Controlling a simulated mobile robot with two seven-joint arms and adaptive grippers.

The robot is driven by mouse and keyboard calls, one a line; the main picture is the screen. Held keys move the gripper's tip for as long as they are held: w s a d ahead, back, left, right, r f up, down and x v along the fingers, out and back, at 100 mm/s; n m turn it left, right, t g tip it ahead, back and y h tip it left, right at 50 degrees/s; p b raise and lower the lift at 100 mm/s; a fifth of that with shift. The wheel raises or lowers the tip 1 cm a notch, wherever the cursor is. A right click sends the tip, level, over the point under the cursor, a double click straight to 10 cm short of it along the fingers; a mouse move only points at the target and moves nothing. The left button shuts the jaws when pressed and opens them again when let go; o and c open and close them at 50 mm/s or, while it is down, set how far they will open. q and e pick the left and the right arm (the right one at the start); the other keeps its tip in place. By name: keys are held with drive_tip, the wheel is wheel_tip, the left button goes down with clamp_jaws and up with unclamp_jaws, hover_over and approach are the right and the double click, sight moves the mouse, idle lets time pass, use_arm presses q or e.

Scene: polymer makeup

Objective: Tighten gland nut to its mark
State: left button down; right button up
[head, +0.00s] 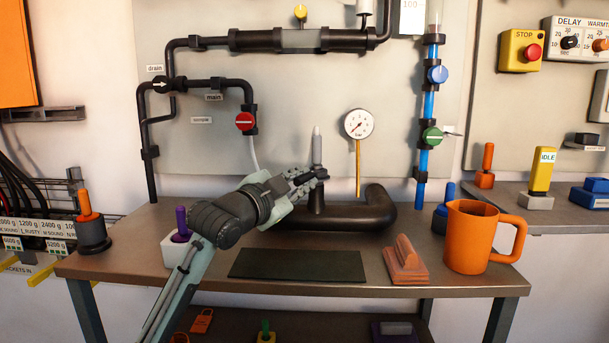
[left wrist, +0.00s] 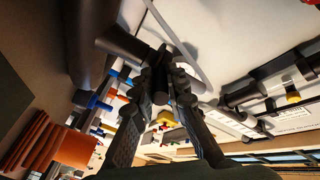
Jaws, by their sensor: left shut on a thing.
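A grey upright spindle (head: 317,147) rises from a black pipe stub (head: 316,202) above the bench. My left gripper (head: 314,178) reaches in from the lower left and is shut around the dark middle of this fitting, where the gland nut sits. The fingers hide most of the nut. In the left wrist view the fingertips (left wrist: 167,72) close together on a dark piece next to the black pipe (left wrist: 122,42). I cannot make out the mark. My right gripper is not in view.
A thick black elbow pipe (head: 375,212) lies behind a dark mat (head: 298,265). A pink block (head: 405,262) and an orange mug (head: 470,238) stand at the right; a purple-handled item (head: 178,245) is beside my left arm.

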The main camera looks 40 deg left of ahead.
use_arm(q)
drive_tip(key=shift+a+m+h, duration=0.3)
drive_tip(key=shift+m+h, duration=0.1)
drive_tip(key=shift+h, duration=0.2)
drive_tip(key=shift+a+m+h, duration=0.2)
drive_tip(key=shift+m+h, duration=0.2)
drive_tip(key=shift+h, duration=0.3)
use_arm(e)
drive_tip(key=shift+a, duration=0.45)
use_arm(q)
drive_tip(key=shift+r, duration=0.1)
drive_tip(key=c, duration=1.5)
unclamp_jaws()
drive_tip(key=shift+d, duration=0.1)
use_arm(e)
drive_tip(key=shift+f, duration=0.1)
use_arm(q)
drive_tip(key=s, duration=1.2)
drive_tip(key=shift+a, duration=0.4)
